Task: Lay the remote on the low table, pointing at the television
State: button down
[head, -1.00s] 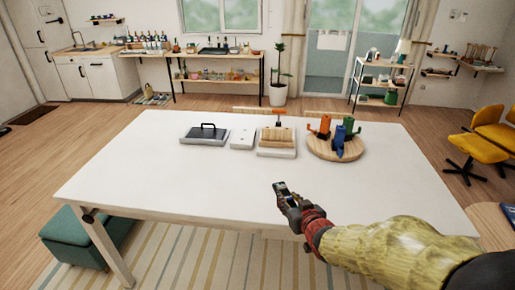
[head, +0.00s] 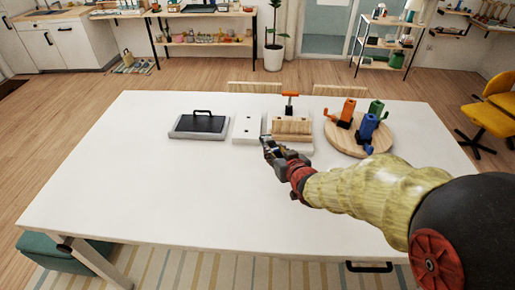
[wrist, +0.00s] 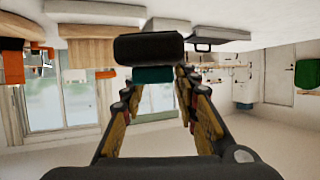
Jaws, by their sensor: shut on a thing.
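My gripper (head: 268,146) is over the white table (head: 150,215), at the front of the white flat box and the wooden block. In the wrist view, which is upside down, its fingers (wrist: 155,80) are shut on a rounded black thing (wrist: 150,48) with a teal part (wrist: 155,75) beside it. I cannot make out from its shape whether this is the remote. In the head view it is mostly hidden by the fingers. I cannot tell if it touches the table. No television is recognisable in either view.
Toward the table's far side are a grey tray with a black handled lid (head: 203,124), a white box (head: 247,128), a wooden block with an orange handle (head: 291,128), and a round board (head: 335,138) carrying orange, blue and green pieces. The table's left and front are clear.

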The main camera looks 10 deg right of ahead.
jog(key=w+a+f+b, duration=0.1)
jog(key=w+a+f, duration=0.1)
jog(key=w+f, duration=0.1)
jog(key=w+a+f+b, duration=0.1)
jog(key=w+a+f, duration=0.1)
jog(key=w, duration=0.1)
jog(key=w+a+f+b, duration=0.2)
jog(key=w+a+f, duration=0.1)
jog(key=shift+w+f, duration=0.3)
jog(key=shift+w, duration=0.05)
jog(key=shift+w+a+f+b, duration=0.1)
jog(key=shift+w+f+b, duration=0.2)
jog(key=shift+f, duration=0.7)
jog(key=shift+w+a+f+b, duration=0.1)
jog(key=shift+f+b, duration=0.25)
jog(key=shift+f, duration=0.6)
jog(key=shift+s, duration=0.1)
jog(key=shift+f, duration=0.15)
jog(key=c, duration=1.4)
grip_release()
